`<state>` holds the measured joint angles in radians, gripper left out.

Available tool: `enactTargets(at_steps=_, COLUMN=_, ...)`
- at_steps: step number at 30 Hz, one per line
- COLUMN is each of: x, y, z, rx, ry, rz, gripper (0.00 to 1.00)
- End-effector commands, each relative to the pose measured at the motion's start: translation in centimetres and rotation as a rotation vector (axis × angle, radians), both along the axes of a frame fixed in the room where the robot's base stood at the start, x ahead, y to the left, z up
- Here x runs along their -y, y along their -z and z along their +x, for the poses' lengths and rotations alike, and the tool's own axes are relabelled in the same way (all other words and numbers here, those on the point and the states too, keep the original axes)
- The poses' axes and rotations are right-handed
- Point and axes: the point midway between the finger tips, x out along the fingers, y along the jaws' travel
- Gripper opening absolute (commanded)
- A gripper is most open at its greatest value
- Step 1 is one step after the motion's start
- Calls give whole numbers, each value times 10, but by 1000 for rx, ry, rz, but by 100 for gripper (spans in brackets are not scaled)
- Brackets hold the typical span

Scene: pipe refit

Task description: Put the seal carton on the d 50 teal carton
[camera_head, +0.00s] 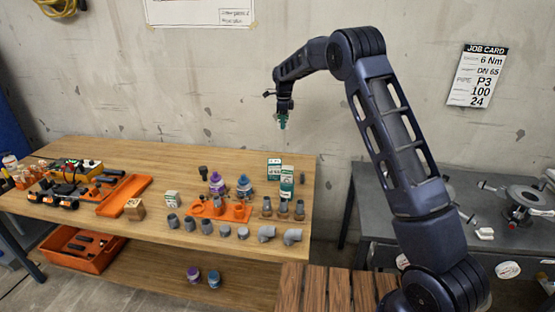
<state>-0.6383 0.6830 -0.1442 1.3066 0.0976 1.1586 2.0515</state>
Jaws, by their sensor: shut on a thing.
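My gripper (284,112) is raised above the back right part of the wooden table, pointing down. It is shut on a small green and pale carton (283,122), which looks like the seal carton and is partly hidden by the fingers. Below it, well apart, two teal and white cartons stand on the table: a rear one (274,168) and a front one (287,182) that overlaps it in the picture. Their labels are too small to tell which is d 50. Another small pale green carton (172,198) stands further left.
Purple-topped (216,183) and blue-topped (244,186) containers stand left of the teal cartons. Grey pipe fittings (267,233) line the front edge. A brown box (134,209) and an orange tray (124,195) lie left. The table's back middle is mostly clear.

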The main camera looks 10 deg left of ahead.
Motion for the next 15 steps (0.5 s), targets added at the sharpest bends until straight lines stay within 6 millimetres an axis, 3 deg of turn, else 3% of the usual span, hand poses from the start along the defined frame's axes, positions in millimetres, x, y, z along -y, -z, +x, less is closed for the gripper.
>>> enactTargets(at_steps=3, x=-21, y=-22, z=-18, rx=1, ry=0, rz=2, gripper=9)
enactTargets(at_steps=8, x=-34, y=-36, z=-32, rx=-1, ry=4, rz=2, gripper=9)
enactTargets(at_steps=11, x=-36, y=-30, z=-34, rx=-3, ry=7, rz=1, gripper=9)
enactTargets(at_steps=15, x=-36, y=-3, z=-34, rx=-4, ry=7, rz=0, gripper=9)
